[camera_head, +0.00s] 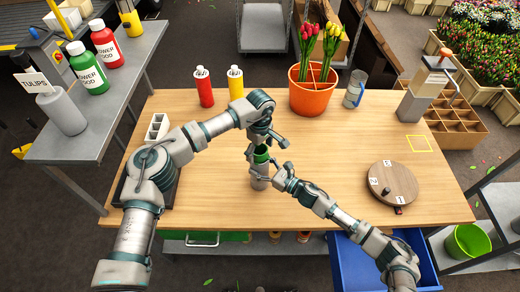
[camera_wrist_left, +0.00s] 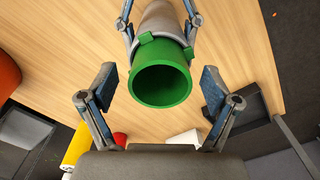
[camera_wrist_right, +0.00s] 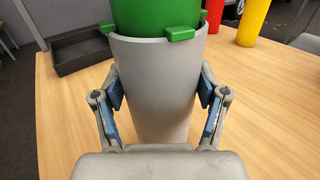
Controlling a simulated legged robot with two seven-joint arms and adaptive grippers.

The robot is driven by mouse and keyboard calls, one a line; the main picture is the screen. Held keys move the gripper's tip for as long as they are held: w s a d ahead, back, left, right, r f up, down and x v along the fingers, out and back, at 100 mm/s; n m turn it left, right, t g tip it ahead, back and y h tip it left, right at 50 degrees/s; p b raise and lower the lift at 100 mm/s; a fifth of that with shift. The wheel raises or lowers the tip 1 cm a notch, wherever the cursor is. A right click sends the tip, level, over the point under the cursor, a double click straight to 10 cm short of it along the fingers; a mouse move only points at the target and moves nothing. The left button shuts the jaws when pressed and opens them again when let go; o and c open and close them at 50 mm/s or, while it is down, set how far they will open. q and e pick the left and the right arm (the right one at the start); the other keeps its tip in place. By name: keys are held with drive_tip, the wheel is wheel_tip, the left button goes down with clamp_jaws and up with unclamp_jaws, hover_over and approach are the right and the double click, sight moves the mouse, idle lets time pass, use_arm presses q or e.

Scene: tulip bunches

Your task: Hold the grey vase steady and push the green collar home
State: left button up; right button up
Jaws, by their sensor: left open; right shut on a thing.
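The grey vase (camera_head: 260,178) stands upright on the table; it also shows in the right wrist view (camera_wrist_right: 155,90). The green collar (camera_head: 262,155) sits in the vase's mouth and rises above it, with small tabs at the rim in the right wrist view (camera_wrist_right: 155,14). How deep it sits I cannot tell. My right gripper (camera_wrist_right: 160,92) is shut on the vase's sides. My left gripper (camera_head: 266,143) is open above the collar. In the left wrist view the collar's round opening (camera_wrist_left: 160,86) lies between its spread fingers, apart from both.
An orange pot of tulips (camera_head: 312,92), a red bottle (camera_head: 204,88) and a yellow bottle (camera_head: 236,82) stand behind. A glass jug (camera_head: 355,90) is at the back, a round wooden turntable (camera_head: 392,184) at the right.

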use_arm(q)
wheel_tip(320, 180, up, 12)
idle(0.4)
drive_tip(key=shift+w+d, duration=0.1)
idle(0.5)
use_arm(e)
drive_tip(key=o, duration=1.5)
